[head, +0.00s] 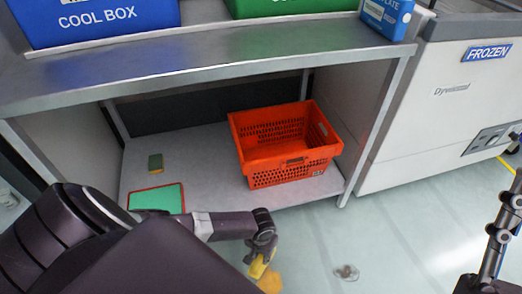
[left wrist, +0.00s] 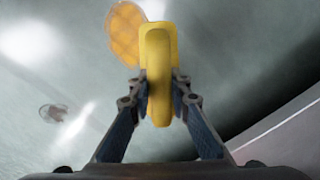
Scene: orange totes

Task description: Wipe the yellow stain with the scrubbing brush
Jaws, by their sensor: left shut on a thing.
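My left gripper (head: 261,251) reaches down over the floor at the bottom middle of the head view. It is shut on the yellow scrubbing brush (head: 257,269), which also shows between the fingers in the left wrist view (left wrist: 158,75). The yellow-orange stain (head: 270,281) is on the floor right beside the brush; in the left wrist view the stain (left wrist: 126,35) lies just beyond the brush's upper left. I cannot tell whether the brush touches the floor. My right gripper (head: 497,225) shows in part at the right edge; its jaws cannot be made out.
A steel table (head: 205,63) with a lower shelf (head: 200,166) stands ahead. The shelf holds an orange tote (head: 290,165), a green sheet (head: 157,198) and a small sponge-like block (head: 155,163). A white freezer (head: 430,120) is at right. A round floor fitting (head: 346,272) lies right of the stain.

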